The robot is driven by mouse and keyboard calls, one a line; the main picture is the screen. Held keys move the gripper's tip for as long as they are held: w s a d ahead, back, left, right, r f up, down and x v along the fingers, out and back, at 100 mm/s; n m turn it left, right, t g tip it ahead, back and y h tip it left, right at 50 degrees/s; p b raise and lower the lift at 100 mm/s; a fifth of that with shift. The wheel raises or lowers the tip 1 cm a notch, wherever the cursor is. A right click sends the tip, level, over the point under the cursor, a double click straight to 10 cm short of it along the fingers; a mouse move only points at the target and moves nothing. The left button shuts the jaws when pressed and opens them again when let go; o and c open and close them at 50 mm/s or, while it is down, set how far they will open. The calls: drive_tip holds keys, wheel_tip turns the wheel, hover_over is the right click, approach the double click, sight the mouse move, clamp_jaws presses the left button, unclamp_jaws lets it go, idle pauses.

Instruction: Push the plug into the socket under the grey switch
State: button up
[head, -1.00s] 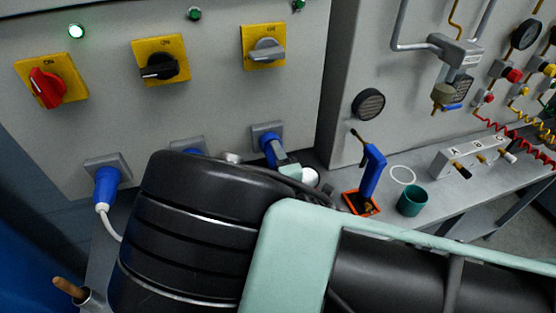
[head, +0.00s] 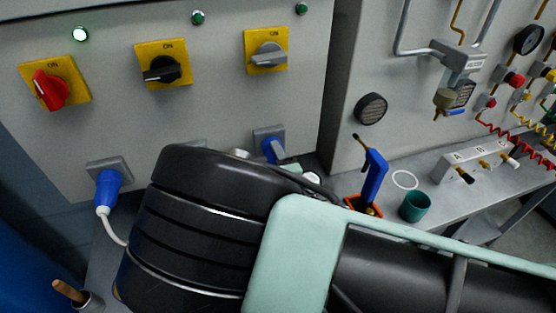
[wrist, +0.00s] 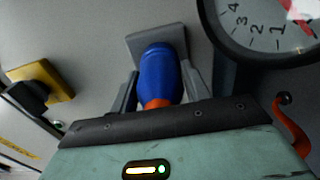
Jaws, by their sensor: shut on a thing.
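The grey switch (head: 267,54) is on a yellow plate at the right of the cabinet front. Below it is a grey socket (head: 265,132), with the blue plug (head: 272,150) at its face. In the wrist view my gripper (wrist: 160,80) is shut on the blue plug (wrist: 160,68), one finger on each side. The plug's front meets the square grey socket plate (wrist: 140,42); I cannot tell how deep it sits. An orange part shows at the plug's rear. In the head view my arm hides most of the gripper.
Another blue plug (head: 107,188) with a white cable sits in the left socket, under the red switch (head: 48,86). The black switch (head: 163,66) is between. A blue tool (head: 375,175) and green cup (head: 414,206) stand on the bench right. A dial gauge (wrist: 265,25) is close beside the gripper.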

drive_tip(key=o, duration=1.4)
drive_tip(key=shift+c, duration=0.2)
drive_tip(key=shift+s, duration=0.1)
drive_tip(key=b+v, duration=0.1)
drive_tip(key=v, duration=1.6)
wheel_tip(320, 180, down, 7)
drive_tip(key=m+g+h+b, duration=0.2)
drive_tip(key=m+g+h, duration=0.2)
drive_tip(key=m+g, duration=0.35)
drive_tip(key=s+a+r+m+g+y+b, duration=0.1)
drive_tip(key=s+a+m+g+b, duration=0.1)
drive_tip(key=s+m+g, duration=0.25)
drive_tip(key=s+d+r+g+b, duration=0.1)
drive_tip(key=s+d+r+g, duration=0.1)
drive_tip(key=d+r, duration=0.3)
drive_tip(key=s+d+r+m+g+h+b, duration=0.1)
drive_tip(key=s+d+r+g+b, duration=0.1)
drive_tip(key=s+d+r, duration=0.3)
wheel_tip(320, 180, up, 3)
drive_tip(key=shift+s+d+r+g, duration=0.2)
drive_tip(key=shift+s+g, duration=0.1)
drive_tip(key=shift+g, duration=0.4)
